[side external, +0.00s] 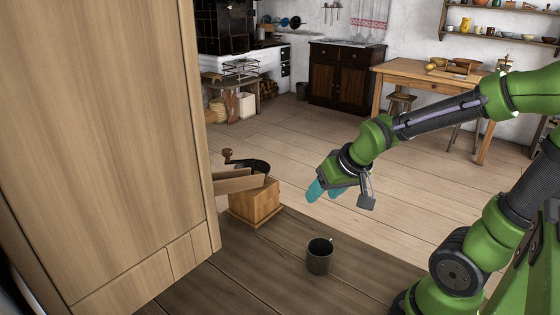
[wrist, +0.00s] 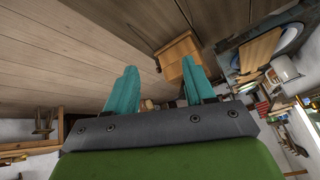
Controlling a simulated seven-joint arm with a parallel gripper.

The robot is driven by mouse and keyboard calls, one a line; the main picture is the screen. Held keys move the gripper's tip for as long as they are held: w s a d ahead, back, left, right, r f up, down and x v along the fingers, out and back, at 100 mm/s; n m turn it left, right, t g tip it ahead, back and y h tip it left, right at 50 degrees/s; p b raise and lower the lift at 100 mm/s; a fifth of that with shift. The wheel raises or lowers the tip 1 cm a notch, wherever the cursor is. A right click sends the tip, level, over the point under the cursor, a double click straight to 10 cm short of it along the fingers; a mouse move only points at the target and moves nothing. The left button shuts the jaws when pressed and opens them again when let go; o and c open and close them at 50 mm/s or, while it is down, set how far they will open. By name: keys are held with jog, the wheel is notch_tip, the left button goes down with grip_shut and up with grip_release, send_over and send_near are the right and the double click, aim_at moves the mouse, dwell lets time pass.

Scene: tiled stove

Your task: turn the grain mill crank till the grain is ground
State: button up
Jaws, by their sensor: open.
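The grain mill, with a light wooden box base (side external: 255,204) and a dark round top, stands on the dark wooden surface right of the tall cabinet in the side view. Its crank (side external: 229,155) has a brown knob and sits at the upper left of the mill; the cabinet edge is close to it. My gripper (side external: 322,190) has teal fingers and hangs in the air to the right of the mill, apart from it. In the wrist view my gripper (wrist: 159,68) is open and empty between the fingers. Any grain is not visible.
A dark mug (side external: 319,257) stands on the dark surface (side external: 250,270) in front of my gripper. The tall wooden cabinet (side external: 105,130) blocks the left side. A wooden table (side external: 420,72) stands farther back right. The surface between mill and mug is clear.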

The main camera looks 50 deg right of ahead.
jog(key=shift+s+a, duration=0.1)
jog(key=shift+a, duration=0.05)
jog(key=shift+c, duration=0.5)
jog(key=shift+f, duration=0.15)
jog(key=shift+c, duration=1.1)
jog(key=w+r+n, duration=0.1)
jog(key=w, duration=0.2)
jog(key=w+a+r+n, duration=0.1)
jog(key=w+r, duration=0.1)
jog(key=w+r+n, duration=0.1)
jog(key=w+n, duration=0.1)
jog(key=w, duration=0.1)
jog(key=shift+w+a+r+y, duration=0.15)
jog(key=shift+w+r+y, duration=0.05)
jog(key=shift+w+y, duration=0.15)
grip_shut()
jog(key=w+a+r+n+y, duration=0.1)
jog(key=w+a+r+n, duration=0.2)
jog(key=w+r+n, duration=0.7)
jog(key=w+d+f+n, duration=0.1)
jog(key=w+f, duration=0.6)
jog(key=f, duration=0.3)
jog(key=shift+d+f+n+t, duration=0.15)
jog(key=shift+f+n+t, duration=0.2)
jog(key=shift+n+t, duration=0.05)
